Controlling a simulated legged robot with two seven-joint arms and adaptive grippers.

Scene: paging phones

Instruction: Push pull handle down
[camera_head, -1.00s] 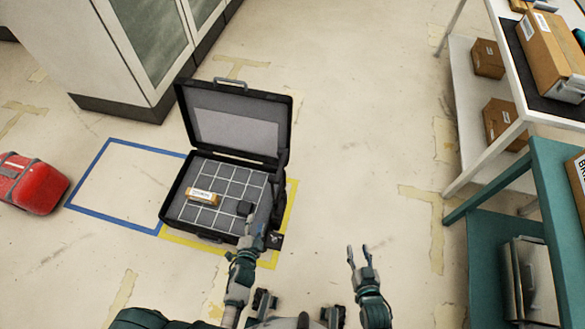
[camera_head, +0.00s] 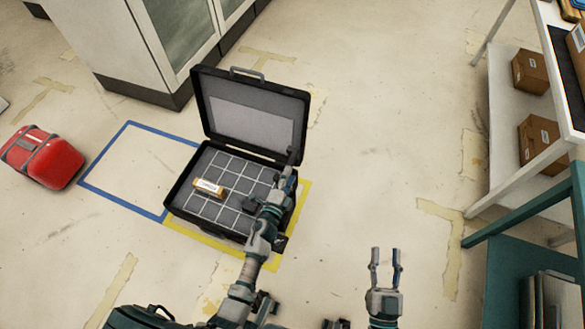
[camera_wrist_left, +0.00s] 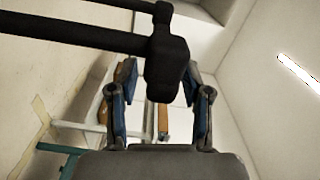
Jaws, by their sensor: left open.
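An open black case (camera_head: 175,204) lies on the floor with its lid raised and a gridded grey tray inside. A black pull handle with a thick rounded end (camera_wrist_left: 167,62) shows close up in the left wrist view, crossing in front of my left gripper's fingers. My left gripper (camera_head: 285,178) is at the case's right side; in its wrist view its two fingers (camera_wrist_left: 158,98) are spread apart, with the handle's end between them. I cannot tell if they touch it. My right gripper (camera_head: 385,258) is open and empty above the floor to the right.
A small orange-and-white box (camera_head: 208,187) lies on the tray. A grey handle (camera_head: 248,71) tops the lid. Shelves with cardboard boxes (camera_head: 538,142) stand at right. The middle floor is clear.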

